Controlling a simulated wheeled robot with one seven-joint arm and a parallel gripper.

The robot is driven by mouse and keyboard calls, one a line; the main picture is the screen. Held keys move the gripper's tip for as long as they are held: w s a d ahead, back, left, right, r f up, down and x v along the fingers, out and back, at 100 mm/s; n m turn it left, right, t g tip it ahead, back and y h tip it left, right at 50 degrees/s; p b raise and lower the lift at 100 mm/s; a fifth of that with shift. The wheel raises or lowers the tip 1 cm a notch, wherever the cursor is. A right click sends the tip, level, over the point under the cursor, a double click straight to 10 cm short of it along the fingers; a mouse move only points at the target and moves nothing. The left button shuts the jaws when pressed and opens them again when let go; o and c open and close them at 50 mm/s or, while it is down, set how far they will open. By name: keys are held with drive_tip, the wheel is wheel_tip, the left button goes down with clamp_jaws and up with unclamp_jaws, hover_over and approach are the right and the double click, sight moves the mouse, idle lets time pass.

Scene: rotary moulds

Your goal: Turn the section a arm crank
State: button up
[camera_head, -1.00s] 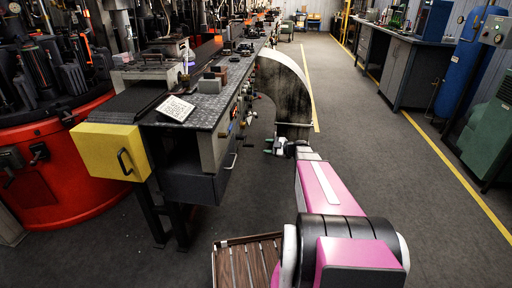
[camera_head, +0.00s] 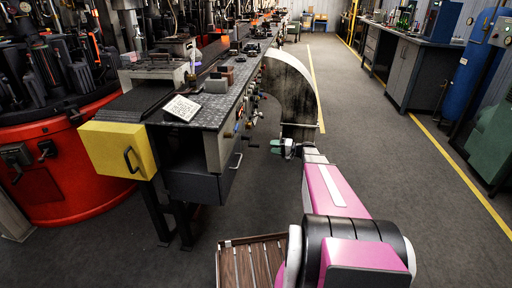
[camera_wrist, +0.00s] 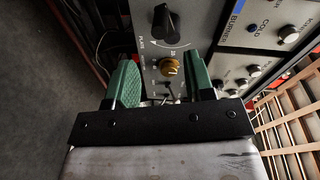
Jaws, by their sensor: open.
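My gripper (camera_head: 284,148) reaches out at the right side of the long bench, low beside its control panel. In the wrist view its two green fingers (camera_wrist: 161,68) are apart, with nothing between their pads. A brass knob (camera_wrist: 169,67) on the grey panel shows beyond the gap, with a black pointer knob (camera_wrist: 165,24) above it. In the head view a small bent crank-like handle (camera_head: 249,141) sticks out from the bench side, left of my gripper. I cannot tell whether it is the section a arm crank.
A curved metal guard (camera_head: 291,86) stands just behind my gripper. A yellow box (camera_head: 117,150) hangs on the bench's near end, beside a red round machine (camera_head: 62,178). A wooden slatted platform (camera_head: 250,264) lies low in front. The aisle floor to the right is clear.

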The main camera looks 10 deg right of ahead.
sight(256, 146)
drive_tip(key=w+a+m, duration=0.1)
drive_tip(key=a+m, duration=0.2)
drive_tip(key=m, duration=0.1)
drive_tip(key=w+a+m+g+y, duration=0.1)
drive_tip(key=w+a+m, duration=0.1)
drive_tip(key=a+m, duration=0.1)
drive_tip(key=w+a+m, duration=0.1)
drive_tip(key=a+m, duration=0.2)
drive_tip(key=m, duration=0.2)
drive_tip(key=shift+w+a+f, duration=0.15)
drive_tip(key=shift+a+f, duration=0.05)
drive_tip(key=shift+f, duration=0.2)
drive_tip(key=shift+c, duration=0.4)
clamp_jaws()
